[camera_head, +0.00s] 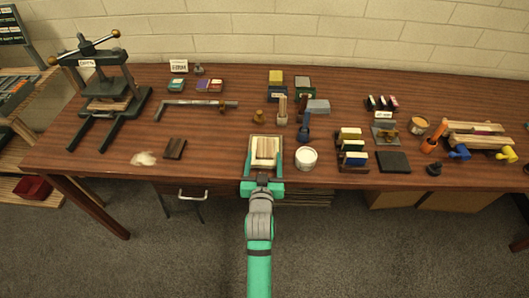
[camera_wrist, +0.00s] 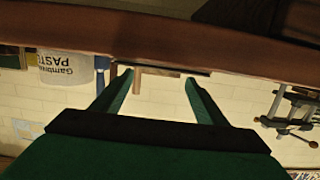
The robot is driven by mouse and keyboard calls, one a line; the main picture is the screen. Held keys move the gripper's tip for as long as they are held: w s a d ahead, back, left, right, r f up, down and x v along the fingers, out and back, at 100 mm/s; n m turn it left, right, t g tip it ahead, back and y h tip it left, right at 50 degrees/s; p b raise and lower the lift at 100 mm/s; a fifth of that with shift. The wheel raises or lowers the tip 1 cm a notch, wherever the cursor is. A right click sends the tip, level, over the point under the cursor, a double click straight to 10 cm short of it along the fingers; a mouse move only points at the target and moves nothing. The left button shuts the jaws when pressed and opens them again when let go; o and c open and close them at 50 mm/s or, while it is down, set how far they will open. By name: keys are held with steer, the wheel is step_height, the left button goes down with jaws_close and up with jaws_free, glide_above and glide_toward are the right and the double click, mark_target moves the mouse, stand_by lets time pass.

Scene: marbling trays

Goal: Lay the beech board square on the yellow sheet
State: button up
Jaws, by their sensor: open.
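A pale wooden board with lengthwise strips, likely the beech board (camera_head: 265,149), lies near the front edge of the table. Under it is a pale cream-yellow piece (camera_head: 256,141), which may be the yellow sheet; the board covers much of it. My gripper (camera_head: 264,158) is open, with one green finger on each side of the board. I cannot tell whether the fingers touch it. In the wrist view, upside down, the fingers (camera_wrist: 159,76) are spread, with a thin wooden and dark edge (camera_wrist: 160,72) between their tips.
A white tub (camera_head: 306,158) stands close on the right; it also shows in the wrist view (camera_wrist: 68,70). A dark wooden block (camera_head: 174,148) and a white heap (camera_head: 143,159) lie left. A press (camera_head: 106,90) stands far left. A blue tool (camera_head: 304,127) stands behind. A yellow-topped block (camera_head: 275,76) sits at the back.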

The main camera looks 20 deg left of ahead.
steer(key=s+d+f+h, duration=0.1)
steer(key=s+d+f, duration=0.1)
steer(key=s+d, duration=0.35)
steer(key=s+d+f+m, duration=0.1)
steer(key=s+d+f, duration=0.15)
steer(key=s, duration=0.65)
steer(key=s+d+f+h, duration=0.1)
steer(key=s+d, duration=0.3)
steer(key=s, duration=0.4)
steer(key=s+d+r+m+h, duration=0.1)
steer(key=s+d, duration=0.2)
steer(key=s, duration=0.6)
steer(key=s+d+r+m+h, duration=0.1)
steer(key=s+d, duration=0.2)
steer(key=s, duration=0.6)
steer(key=shift+s+d+r, duration=0.2)
steer(key=shift+s+r, duration=0.05)
steer(key=shift+r, duration=0.05)
